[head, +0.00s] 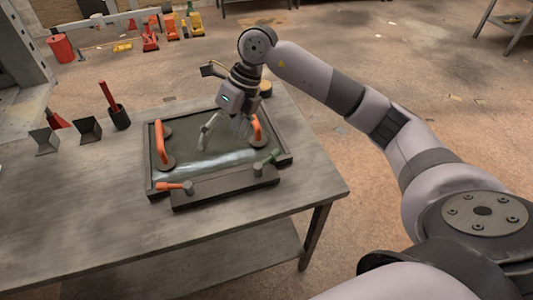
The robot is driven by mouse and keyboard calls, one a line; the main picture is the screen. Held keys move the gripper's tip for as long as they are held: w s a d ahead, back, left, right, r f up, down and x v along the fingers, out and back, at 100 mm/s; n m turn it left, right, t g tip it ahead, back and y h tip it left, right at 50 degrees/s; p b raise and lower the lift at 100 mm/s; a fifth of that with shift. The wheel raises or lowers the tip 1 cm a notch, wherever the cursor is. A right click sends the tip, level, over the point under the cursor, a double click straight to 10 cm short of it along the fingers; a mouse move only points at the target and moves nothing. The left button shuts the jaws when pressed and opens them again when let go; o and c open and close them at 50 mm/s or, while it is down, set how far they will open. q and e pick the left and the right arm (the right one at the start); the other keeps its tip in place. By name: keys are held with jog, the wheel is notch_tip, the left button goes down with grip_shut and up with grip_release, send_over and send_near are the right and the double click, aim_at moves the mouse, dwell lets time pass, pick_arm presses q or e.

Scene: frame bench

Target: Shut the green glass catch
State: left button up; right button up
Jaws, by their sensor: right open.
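The green glass catch (268,160) sits at the right part of the dark front rail (225,190) of the frame. Its lever lies slantwise, with one end toward the frame's right side. An orange catch (174,187) sits at the rail's left part, its lever pointing left. The glass pane (200,163) lies in the dark frame (150,165). My right gripper (225,132) is open above the glass, fingers pointing down, behind and left of the green catch and apart from it. It is close to the right orange handle, and I cannot tell whether they touch. My left gripper is out of view.
Orange-handled lifters stand at the left (162,148) and right (256,130) of the glass. A dark cup with a red tool (120,118) and dark angled holders (88,130) stand left on the grey bench (90,215). The bench front is clear.

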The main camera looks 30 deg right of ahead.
jog(key=d+r+m+h, duration=0.25)
jog(key=d+h, duration=0.25)
jog(key=d, duration=0.7)
jog(key=shift+n+g, duration=0.3)
jog(key=shift+n, duration=0.05)
notch_tip(320, 180, down, 17)
jog(key=p, duration=0.4)
jog(key=shift+d+r, duration=0.1)
jog(key=shift+d, duration=0.05)
jog(key=shift+c, duration=0.3)
